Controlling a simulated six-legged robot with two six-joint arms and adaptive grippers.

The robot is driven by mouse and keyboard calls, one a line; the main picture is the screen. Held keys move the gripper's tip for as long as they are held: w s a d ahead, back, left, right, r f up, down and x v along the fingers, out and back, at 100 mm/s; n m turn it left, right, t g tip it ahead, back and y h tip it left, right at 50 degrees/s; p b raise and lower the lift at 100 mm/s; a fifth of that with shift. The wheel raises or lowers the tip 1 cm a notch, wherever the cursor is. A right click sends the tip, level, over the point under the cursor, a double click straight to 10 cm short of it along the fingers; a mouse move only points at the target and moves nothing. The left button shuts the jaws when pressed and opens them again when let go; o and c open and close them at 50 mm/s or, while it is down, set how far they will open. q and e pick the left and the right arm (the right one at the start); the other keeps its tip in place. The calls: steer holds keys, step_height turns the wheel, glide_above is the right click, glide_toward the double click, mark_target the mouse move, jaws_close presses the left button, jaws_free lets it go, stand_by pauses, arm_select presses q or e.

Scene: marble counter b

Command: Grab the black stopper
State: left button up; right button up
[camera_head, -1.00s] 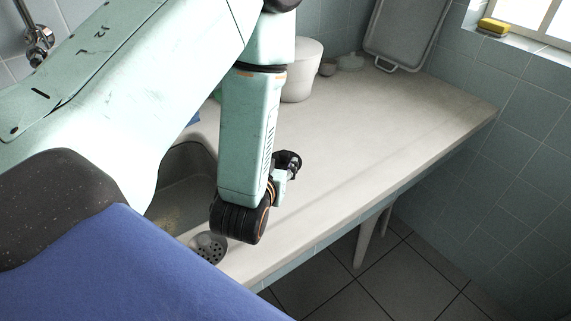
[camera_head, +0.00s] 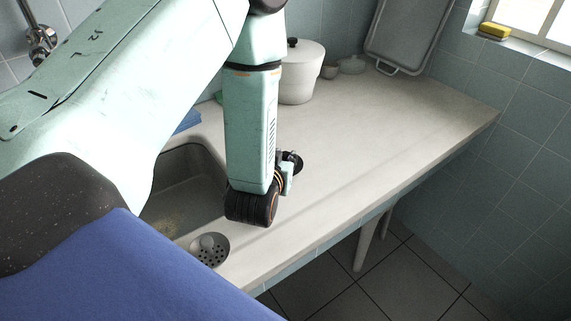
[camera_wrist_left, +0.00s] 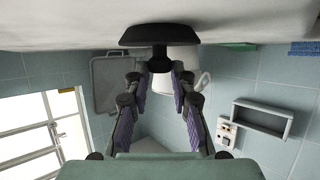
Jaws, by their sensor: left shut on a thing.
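The black stopper (camera_wrist_left: 158,36) shows in the left wrist view as a wide dark disc with a short stem, close to the pale counter surface, which is at the top of that picture. My left gripper (camera_wrist_left: 161,66) is shut on the stem, with a fingertip on each side. I cannot tell if the disc touches the counter. In the head view my left gripper (camera_head: 290,168) is low over the counter, right of the sink, largely hidden by my wrist. The stopper cannot be told apart from the dark fingers there. My right gripper is not in view.
The sink (camera_head: 186,172) and a metal drain strainer (camera_head: 210,249) lie left of the gripper. A white pot (camera_head: 302,78), small bowls (camera_head: 351,65) and a leaning tray (camera_head: 404,38) stand at the back. The counter (camera_head: 400,120) to the right is clear up to its front edge.

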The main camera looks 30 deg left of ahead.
arm_select(q)
steer(key=shift+d, duration=0.15)
jaws_close()
